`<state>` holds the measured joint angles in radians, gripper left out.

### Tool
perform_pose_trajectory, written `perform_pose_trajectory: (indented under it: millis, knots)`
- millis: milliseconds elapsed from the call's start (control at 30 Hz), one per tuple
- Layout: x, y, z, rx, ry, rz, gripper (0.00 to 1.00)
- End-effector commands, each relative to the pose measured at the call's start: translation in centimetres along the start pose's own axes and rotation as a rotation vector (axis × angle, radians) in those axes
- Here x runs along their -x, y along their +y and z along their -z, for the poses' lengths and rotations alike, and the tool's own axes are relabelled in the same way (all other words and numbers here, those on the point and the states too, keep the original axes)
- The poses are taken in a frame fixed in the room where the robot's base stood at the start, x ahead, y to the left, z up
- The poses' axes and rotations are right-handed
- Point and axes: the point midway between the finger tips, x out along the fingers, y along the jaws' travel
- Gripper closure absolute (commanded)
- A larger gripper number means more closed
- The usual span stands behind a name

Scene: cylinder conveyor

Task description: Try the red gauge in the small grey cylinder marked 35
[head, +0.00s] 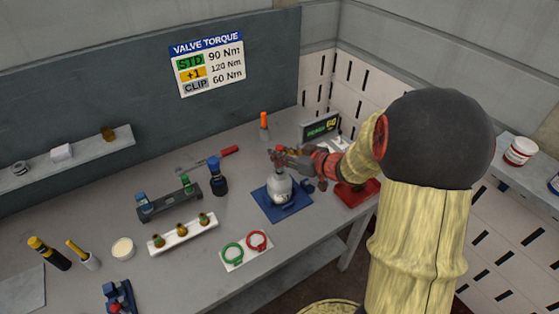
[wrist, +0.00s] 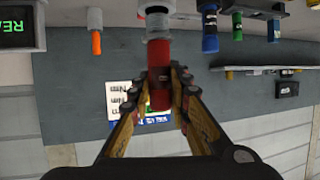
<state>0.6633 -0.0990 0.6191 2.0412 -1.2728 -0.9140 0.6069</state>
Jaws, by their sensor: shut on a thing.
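The small grey cylinder (head: 279,186) stands upright on the blue mat (head: 266,206); no 35 mark is readable. My gripper (head: 279,154) is right above its neck. In the wrist view, which is upside down, my gripper (wrist: 164,80) is shut on a red gauge (wrist: 158,98) with a small dark label. The gauge's end meets the pale neck (wrist: 157,24) of the cylinder and lines up with it. How deep it sits inside the neck is hidden.
A green ring (head: 233,253) and a red ring (head: 257,240) lie on a white card in front. A dark blue bottle (head: 217,178) stands left of the mat. An orange-topped tube (head: 264,124) stands behind. A lit display (head: 321,128) is at the back right.

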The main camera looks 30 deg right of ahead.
Motion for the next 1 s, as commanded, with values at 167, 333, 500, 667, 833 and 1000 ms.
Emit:
perform_pose_trajectory:
  millis: [167, 333, 500, 667, 833, 1000]
  knots:
    - [0.5, 0.0, 1.2, 0.0, 0.001, 0.0, 1.0]
    - [0.8, 0.0, 2.0, 0.0, 0.001, 0.0, 1.0]
    - [1.1, 0.0, 2.8, 0.001, 0.001, 0.0, 1.0]
    - [1.4, 0.0, 3.5, 0.001, 0.001, 0.0, 1.0]
    - [1.7, 0.0, 4.2, 0.001, 0.001, 0.0, 1.0]
    - [1.7, 0.0, 4.2, 0.001, 0.001, 0.0, 1.0]
